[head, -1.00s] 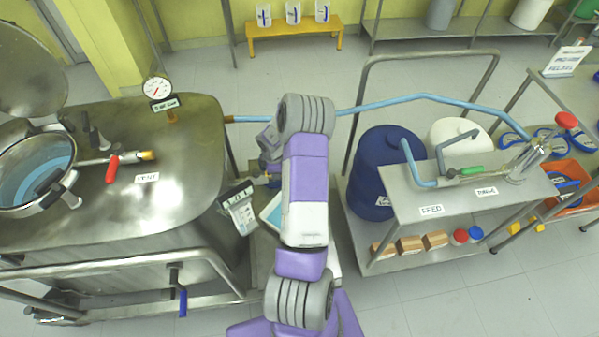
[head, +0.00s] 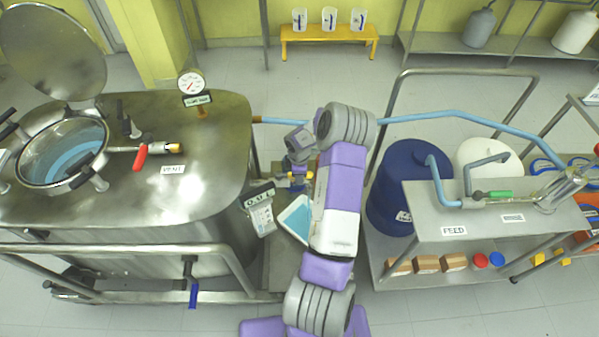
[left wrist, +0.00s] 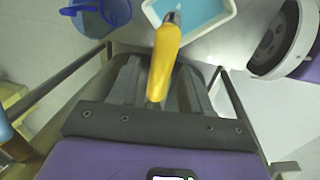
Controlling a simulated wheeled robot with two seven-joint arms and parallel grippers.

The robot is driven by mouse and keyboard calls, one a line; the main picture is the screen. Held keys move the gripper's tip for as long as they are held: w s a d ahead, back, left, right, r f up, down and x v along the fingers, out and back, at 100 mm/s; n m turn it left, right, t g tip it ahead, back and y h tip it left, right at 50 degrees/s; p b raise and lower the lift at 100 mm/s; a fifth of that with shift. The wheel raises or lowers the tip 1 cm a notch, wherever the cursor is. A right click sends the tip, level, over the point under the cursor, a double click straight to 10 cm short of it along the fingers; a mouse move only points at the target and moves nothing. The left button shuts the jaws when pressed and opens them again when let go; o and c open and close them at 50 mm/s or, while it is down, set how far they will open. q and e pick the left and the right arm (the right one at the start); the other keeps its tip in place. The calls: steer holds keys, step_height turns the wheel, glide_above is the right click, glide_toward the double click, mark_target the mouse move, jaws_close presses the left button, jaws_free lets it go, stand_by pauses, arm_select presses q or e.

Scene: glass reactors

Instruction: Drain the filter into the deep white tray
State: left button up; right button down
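A large steel vessel (head: 200,130), probably the filter, fills the left of the head view; its round port stands open with blue inside. The white tray (head: 296,219) is low beside it, blue inside; it also shows in the left wrist view (left wrist: 229,24). My left arm covers part of the view there, and its fingertips are hidden in the head view. In the left wrist view a yellow handle (left wrist: 165,55) lies between the fingers of my left gripper (left wrist: 162,80). Whether they touch it is unclear. My right gripper is not in view.
A steel cart (head: 430,222) with a blue drum (head: 390,205) and a blue pipe (head: 450,115) is at right. A blue container (left wrist: 100,14) is at top left in the wrist view.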

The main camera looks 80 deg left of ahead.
arm_select(q)
step_height(320, 180, up, 8)
steer(key=d+p, duration=0.1)
steer(key=p, duration=0.1)
steer(key=shift+f+p, duration=0.25)
steer(key=shift+p, duration=0.1)
steer(key=shift+d, duration=0.1)
stand_by(0.5)
steer(key=w+d+f+m+h, duration=0.1)
steer(key=w+d+f+m, duration=0.35)
steer(key=w+d, duration=0.3)
steer(key=w+d+f+m+h, duration=0.1)
steer(key=w+d+f+m, duration=0.4)
steer(key=d, duration=0.4)
steer(key=w+d+f+m+h, duration=0.1)
steer(key=w+d+f+m, duration=0.3)
steer(key=w+d+m, duration=0.4)
steer(key=d+r+m+h, duration=0.1)
steer(key=d+m+h, duration=0.2)
steer(key=d+m, duration=1.1)
steer(key=d, duration=1.7)
steer(key=shift+w+r+m, duration=0.15)
steer(key=shift+r+m, duration=0.15)
steer(key=shift+m, duration=0.05)
steer(key=shift+c, duration=0.5)
